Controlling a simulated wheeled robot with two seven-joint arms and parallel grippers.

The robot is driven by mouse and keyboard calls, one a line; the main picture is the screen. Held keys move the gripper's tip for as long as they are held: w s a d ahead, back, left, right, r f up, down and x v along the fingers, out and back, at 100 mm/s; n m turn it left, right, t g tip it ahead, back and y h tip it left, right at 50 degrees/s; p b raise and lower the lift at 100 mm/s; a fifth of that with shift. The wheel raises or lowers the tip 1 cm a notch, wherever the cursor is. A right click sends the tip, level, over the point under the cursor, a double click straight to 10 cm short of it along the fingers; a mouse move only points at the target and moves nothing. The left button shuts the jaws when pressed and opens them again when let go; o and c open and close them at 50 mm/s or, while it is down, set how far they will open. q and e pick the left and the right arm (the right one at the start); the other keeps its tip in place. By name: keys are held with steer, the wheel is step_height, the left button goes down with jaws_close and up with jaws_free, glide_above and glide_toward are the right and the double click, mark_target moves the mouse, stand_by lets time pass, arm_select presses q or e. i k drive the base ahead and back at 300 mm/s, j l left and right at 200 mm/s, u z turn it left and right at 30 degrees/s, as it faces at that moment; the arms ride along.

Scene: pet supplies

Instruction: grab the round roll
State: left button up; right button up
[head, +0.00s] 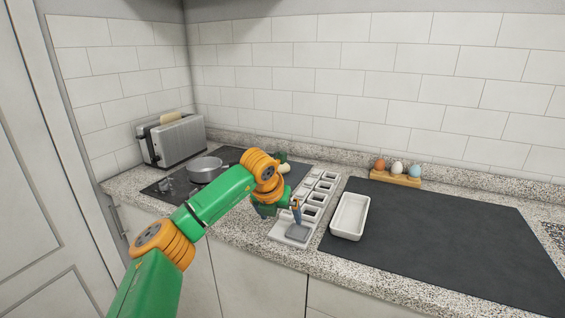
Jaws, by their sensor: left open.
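My left arm reaches over the counter from the lower left. My left gripper (266,210) is beside the stove's right edge, open and partly hidden by my own wrist. A small pale, rounded thing (284,168) shows just behind the wrist, mostly hidden; I cannot tell whether it is the round roll. No other round roll shows clearly. My right gripper is not in view.
A toaster (172,140) with a bread slice and a pot (205,170) stand left. A compartment tray (278,233), a spatula (298,232) and a white dish (349,216) are right of the gripper. An egg holder (395,179) stands behind the mostly clear dark mat (440,235).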

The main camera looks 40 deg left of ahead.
mark_target(284, 168)
steer(key=i+j, duration=0.85)
steer(key=j, duration=0.3)
